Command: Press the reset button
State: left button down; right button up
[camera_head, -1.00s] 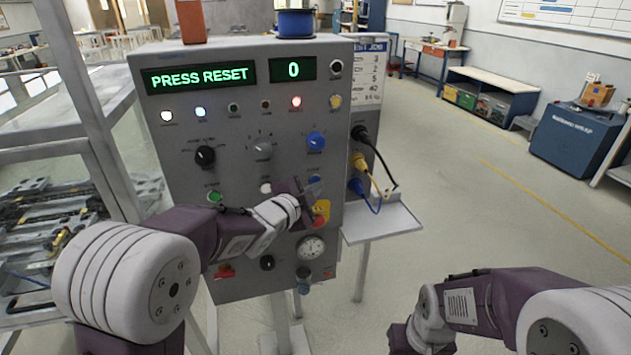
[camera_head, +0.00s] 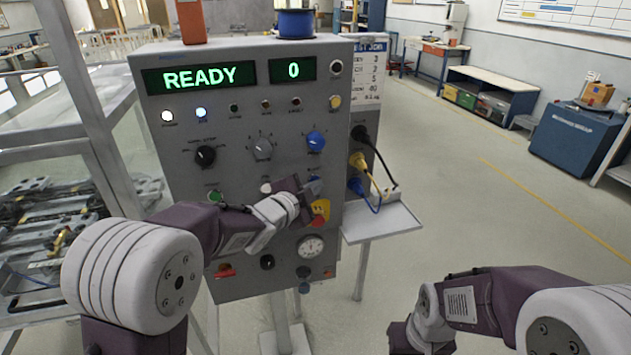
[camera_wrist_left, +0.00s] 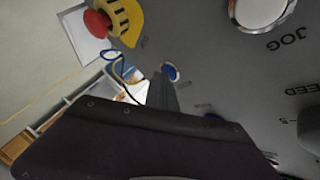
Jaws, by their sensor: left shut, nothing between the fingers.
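The blue reset button (camera_head: 314,179) is on the front of the grey control panel (camera_head: 232,255), mostly hidden behind my left gripper (camera_head: 315,187) in the head view. In the left wrist view the blue button (camera_wrist_left: 171,71) shows just beyond the tip of my grey fingers (camera_wrist_left: 165,95). The fingers are shut and empty, close to the button; I cannot tell whether they touch it. The green display (camera_head: 200,78) reads READY and the counter (camera_head: 293,69) reads 0. My right gripper's hand (camera_head: 400,339) is at the lower edge, its fingers not visible.
A red emergency button (camera_head: 320,221) on a yellow base is just below my left gripper. A white button (camera_head: 266,188) and a green button (camera_head: 214,196) are to the left. Cables (camera_head: 376,188) and a small shelf (camera_head: 385,224) are at the panel's right.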

dwell(0.4)
pick_arm(q)
jog(key=shift+s+d+f+b, duration=0.1)
jog(key=shift+s+d+b, duration=0.05)
jog(key=shift+s+b, duration=0.35)
jog(key=shift+s, duration=0.2)
jog(key=shift+d, duration=0.1)
jog(key=s+b, duration=0.1)
jog(key=s+d+b, duration=0.1)
jog(key=s, duration=0.1)
jog(key=s+b, duration=0.1)
jog(key=shift+s+d+b, duration=0.25)
jog(key=shift+s+b, duration=0.15)
